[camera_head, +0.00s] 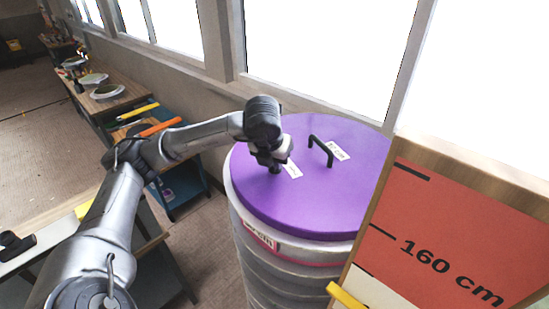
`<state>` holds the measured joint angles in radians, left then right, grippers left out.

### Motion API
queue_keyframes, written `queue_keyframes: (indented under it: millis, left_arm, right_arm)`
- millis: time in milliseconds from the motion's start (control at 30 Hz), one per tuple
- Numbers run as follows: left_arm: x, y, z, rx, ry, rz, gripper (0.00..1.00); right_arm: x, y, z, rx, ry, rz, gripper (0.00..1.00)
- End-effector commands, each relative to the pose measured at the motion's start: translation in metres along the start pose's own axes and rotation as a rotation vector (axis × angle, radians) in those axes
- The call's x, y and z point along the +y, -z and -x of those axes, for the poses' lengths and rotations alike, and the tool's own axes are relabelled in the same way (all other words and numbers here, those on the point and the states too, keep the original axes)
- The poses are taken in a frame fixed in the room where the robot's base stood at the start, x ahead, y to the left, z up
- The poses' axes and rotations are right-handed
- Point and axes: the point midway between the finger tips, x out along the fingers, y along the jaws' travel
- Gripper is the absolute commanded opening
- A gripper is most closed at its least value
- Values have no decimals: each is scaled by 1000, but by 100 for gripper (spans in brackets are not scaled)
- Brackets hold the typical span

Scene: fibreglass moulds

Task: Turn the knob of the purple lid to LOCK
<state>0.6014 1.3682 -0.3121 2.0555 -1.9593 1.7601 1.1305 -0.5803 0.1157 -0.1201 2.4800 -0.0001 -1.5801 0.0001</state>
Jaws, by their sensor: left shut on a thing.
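The purple lid (315,200) lies flat on top of a large grey ribbed drum (262,262). My left gripper (273,163) reaches in from the left, points down, and is shut on the small dark knob (275,171) on the left part of the lid. The fingers and wrist hide most of the knob, so I cannot tell which way it points. A white label (292,170) lies on the lid just right of the knob; its text is too small to read. My right gripper is not in view.
A black handle (321,151) stands up from the lid, with another white label (337,150) beside it. A red height board (450,225) marked 160 cm stands close at the right. Windows run behind the drum. Workbenches (125,97) line the wall at the left.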

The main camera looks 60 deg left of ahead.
Motion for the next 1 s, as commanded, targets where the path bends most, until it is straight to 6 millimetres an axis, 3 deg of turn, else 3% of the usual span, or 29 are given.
queue_keyframes:
  millis: [633,667,700,900,1000]
  left_arm:
    - [0,0,0,0,-17,40,0]
    - [0,0,0,0,-16,40,17]
    - [0,0,0,0,-16,40,20]
    - [0,0,0,0,-16,39,40]
    - [0,0,0,0,-16,39,40]
  right_arm:
    - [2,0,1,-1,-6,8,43]
    - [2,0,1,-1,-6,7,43]
    - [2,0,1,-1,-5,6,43]
    - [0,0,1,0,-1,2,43]
    - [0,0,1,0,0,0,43]
